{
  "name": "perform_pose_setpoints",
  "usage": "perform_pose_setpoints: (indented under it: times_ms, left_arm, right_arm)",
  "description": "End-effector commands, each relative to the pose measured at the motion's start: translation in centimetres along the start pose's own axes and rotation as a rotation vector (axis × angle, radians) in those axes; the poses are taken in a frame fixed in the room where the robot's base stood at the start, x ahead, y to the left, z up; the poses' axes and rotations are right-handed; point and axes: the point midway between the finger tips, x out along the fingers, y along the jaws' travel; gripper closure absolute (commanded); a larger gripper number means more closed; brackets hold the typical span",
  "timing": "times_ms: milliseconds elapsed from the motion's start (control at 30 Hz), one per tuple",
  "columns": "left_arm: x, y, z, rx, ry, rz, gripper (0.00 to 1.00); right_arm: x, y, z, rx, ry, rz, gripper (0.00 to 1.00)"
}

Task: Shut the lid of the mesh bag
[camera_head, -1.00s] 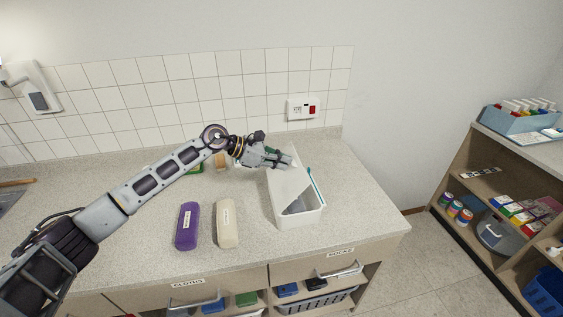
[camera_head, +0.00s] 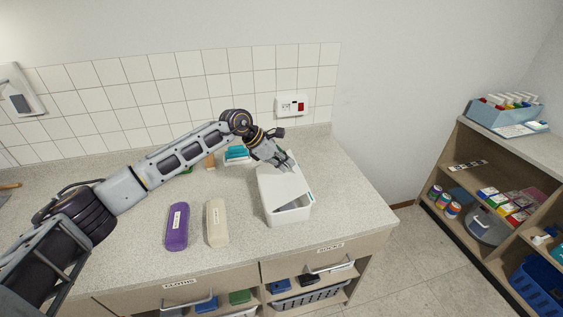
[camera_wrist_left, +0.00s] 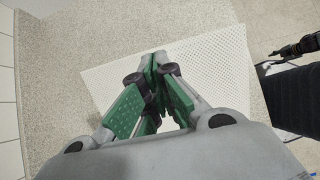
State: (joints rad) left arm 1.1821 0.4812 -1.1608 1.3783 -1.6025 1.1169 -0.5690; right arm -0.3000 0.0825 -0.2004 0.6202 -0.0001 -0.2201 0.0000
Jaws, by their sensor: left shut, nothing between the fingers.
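The mesh bag (camera_head: 288,215) looks like a white open-topped box on the counter. Its white lid (camera_head: 276,184) lies over most of the top, slightly tilted, with a narrow gap at the front edge. In the left wrist view the lid (camera_wrist_left: 215,65) is a white perforated sheet under the fingers. My left gripper (camera_head: 288,165) is shut and empty, at the rear part of the lid. Its green-padded fingers (camera_wrist_left: 155,75) are together in the left wrist view. I cannot tell whether they touch the lid.
A purple case (camera_head: 177,228) and a cream case (camera_head: 217,222) lie left of the bag. A teal-and-white box (camera_head: 237,154) stands behind, near my left forearm. The tiled wall bounds the back. Bare counter (camera_head: 350,205) lies to the right.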

Motion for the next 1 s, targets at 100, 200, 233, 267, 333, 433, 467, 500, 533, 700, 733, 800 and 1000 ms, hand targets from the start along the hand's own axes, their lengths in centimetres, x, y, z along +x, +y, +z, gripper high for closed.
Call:
perform_pose_setpoints:
  times_ms: [100,200,233,267,333,433,467,500,533,700,733,800,1000]
  left_arm:
    - [0.5,0.0,0.3,0.003,0.057,0.000,1.00]
    - [1.0,0.0,0.4,0.002,0.123,0.001,1.00]
    - [1.1,0.0,0.3,0.002,0.143,0.000,1.00]
    - [1.2,0.0,0.4,0.002,0.161,0.001,1.00]
    - [1.5,0.0,0.3,0.002,0.203,0.001,1.00]
    - [1.9,0.0,0.3,0.001,0.257,0.001,1.00]
    - [2.0,0.0,0.3,0.001,0.274,0.000,1.00]
    - [2.2,0.0,0.4,0.002,0.293,0.001,1.00]
    - [2.3,0.0,0.2,-0.001,0.290,0.000,1.00]
    - [2.9,0.0,0.1,-0.001,0.287,0.000,1.00]
    - [3.1,0.0,0.1,-0.001,0.287,0.000,1.00]
    - [3.4,0.0,0.1,-0.001,0.287,-0.001,1.00]
    - [4.3,0.0,0.0,0.000,0.286,-0.001,1.00]
  right_arm:
    - [0.1,-0.1,0.0,0.001,0.000,-0.001,0.60]
    - [0.2,-0.3,-0.1,0.002,0.001,-0.003,0.60]
    - [0.2,-0.3,-0.1,0.002,0.001,-0.003,0.60]
    - [0.2,-0.4,-0.1,0.002,0.001,-0.004,0.60]
    - [0.3,-0.5,-0.1,0.003,0.001,-0.005,0.60]
    - [0.5,-0.6,-0.1,0.003,0.001,-0.006,0.60]
    - [0.5,-0.6,-0.1,0.003,0.001,-0.005,0.60]
    - [0.6,-0.5,-0.1,0.003,0.001,-0.005,0.60]
    - [0.7,-0.5,-0.1,0.003,0.002,-0.005,0.60]
    - [1.1,-0.5,0.0,0.003,0.001,-0.005,0.60]
    - [1.1,-0.5,0.0,0.003,0.001,-0.004,0.60]
    - [1.4,-0.4,0.0,0.002,0.001,-0.004,0.60]
    - [2.1,-0.3,0.1,0.002,0.001,-0.003,0.60]
